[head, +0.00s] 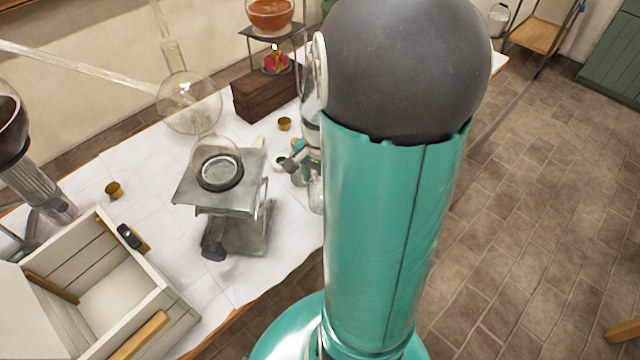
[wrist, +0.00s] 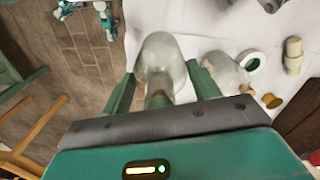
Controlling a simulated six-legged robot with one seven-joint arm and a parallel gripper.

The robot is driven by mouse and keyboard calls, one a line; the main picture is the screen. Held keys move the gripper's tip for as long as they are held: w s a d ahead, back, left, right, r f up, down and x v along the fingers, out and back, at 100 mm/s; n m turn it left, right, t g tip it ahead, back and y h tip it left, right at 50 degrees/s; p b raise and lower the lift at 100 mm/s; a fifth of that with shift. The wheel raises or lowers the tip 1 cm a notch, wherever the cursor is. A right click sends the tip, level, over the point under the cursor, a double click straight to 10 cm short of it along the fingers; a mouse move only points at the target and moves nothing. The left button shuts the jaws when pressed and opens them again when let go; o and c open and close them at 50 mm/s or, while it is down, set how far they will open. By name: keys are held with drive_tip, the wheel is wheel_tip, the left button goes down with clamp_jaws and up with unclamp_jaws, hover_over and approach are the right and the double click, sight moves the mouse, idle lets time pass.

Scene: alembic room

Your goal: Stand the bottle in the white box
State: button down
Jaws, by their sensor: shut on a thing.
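The bottle (wrist: 160,55) is clear glass and sits between the two teal fingers of my gripper (wrist: 162,85) in the wrist view. My gripper is shut on it. In the head view my gripper (head: 298,162) is partly hidden by my arm, and part of the bottle (head: 316,192) shows at the table's right edge. I cannot tell whether its base touches the table. The white box (head: 150,312) stands open at the lower left in the head view, away from the bottle. Its visible inside looks empty.
A metal stand (head: 235,185) with a round glass flask (head: 215,155) stands between the box and my gripper. A wooden block (head: 268,95), a burner (head: 275,62) and small brass cups (head: 113,190) are on the table. Another glass vessel (wrist: 225,72) lies near my fingers.

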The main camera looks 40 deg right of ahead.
drive_tip(key=s+a+r, duration=0.7)
drive_tip(key=s+r, duration=0.1)
drive_tip(key=s, duration=0.2)
drive_tip(key=shift+s+a+r, duration=0.15)
drive_tip(key=shift+s+r, duration=0.25)
